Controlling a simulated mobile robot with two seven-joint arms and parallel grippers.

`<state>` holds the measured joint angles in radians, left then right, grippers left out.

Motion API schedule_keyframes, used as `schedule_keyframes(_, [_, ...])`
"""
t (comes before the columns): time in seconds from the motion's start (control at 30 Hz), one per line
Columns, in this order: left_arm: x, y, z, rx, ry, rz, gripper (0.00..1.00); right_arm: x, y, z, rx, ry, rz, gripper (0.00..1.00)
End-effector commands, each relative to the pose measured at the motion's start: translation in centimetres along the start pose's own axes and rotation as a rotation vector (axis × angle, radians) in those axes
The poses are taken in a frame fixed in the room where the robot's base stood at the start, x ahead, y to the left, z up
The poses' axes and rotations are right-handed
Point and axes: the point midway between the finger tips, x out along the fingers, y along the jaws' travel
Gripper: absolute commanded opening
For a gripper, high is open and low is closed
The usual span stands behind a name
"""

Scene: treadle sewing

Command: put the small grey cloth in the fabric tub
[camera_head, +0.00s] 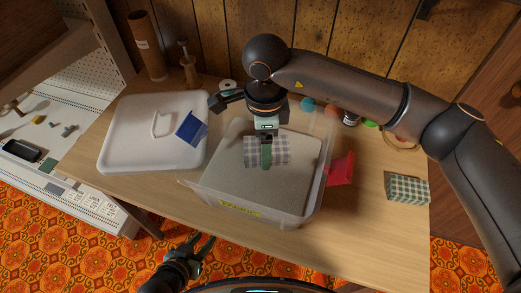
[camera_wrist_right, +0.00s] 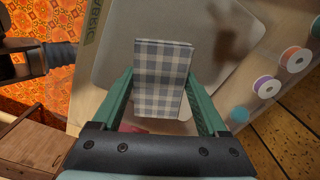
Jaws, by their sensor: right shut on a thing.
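The small grey checked cloth (camera_head: 280,149) is between the fingers of my right gripper (camera_head: 266,158). In the right wrist view the cloth (camera_wrist_right: 162,85) spans the gap between both green fingers. The gripper points down over the translucent fabric tub (camera_head: 205,196), within its rim as the head view shows it. I cannot tell whether the cloth touches the tub's grey bottom. The tub's label (camera_wrist_right: 93,20) shows in the right wrist view. My left gripper (camera_head: 203,241) is low at the front edge, fingers apart and empty.
A white lid (camera_head: 125,155) lies left of the tub with a blue cloth (camera_head: 191,128) on it. A red cloth (camera_head: 341,168) is against the tub's right side. A green checked block (camera_head: 407,188) sits at the right. Thread spools (camera_wrist_right: 265,87) stand behind the tub.

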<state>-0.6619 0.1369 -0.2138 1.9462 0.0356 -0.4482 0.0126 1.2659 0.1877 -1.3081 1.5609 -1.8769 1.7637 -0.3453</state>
Motion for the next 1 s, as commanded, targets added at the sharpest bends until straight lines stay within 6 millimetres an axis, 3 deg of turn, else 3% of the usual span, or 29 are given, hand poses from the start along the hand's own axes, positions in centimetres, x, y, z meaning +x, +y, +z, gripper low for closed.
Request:
schedule_keyframes(0.37, [-0.1,-0.1,0.0,-0.001,0.0,-0.002,0.36,2.6,-1.9,0.8,-0.001,0.0,0.001,0.22])
schedule_keyframes(0.53, [-0.1,-0.1,-0.1,-0.001,0.002,-0.002,0.36,5.1,-1.8,0.7,0.0,0.0,0.002,0.22])
schedule_keyframes(0.93, [0.5,-0.2,-0.2,0.001,0.011,-0.002,0.36,5.9,-1.8,0.7,-0.001,-0.001,-0.002,0.22])
schedule_keyframes(0.97, [0.3,-0.1,-0.5,0.001,0.012,-0.002,0.36,5.7,-1.8,0.7,-0.001,-0.001,-0.002,0.8])
schedule_keyframes(1.0, [0.3,-0.1,-0.6,0.001,0.014,-0.001,0.36,5.6,-1.8,0.7,-0.001,-0.001,-0.002,0.84])
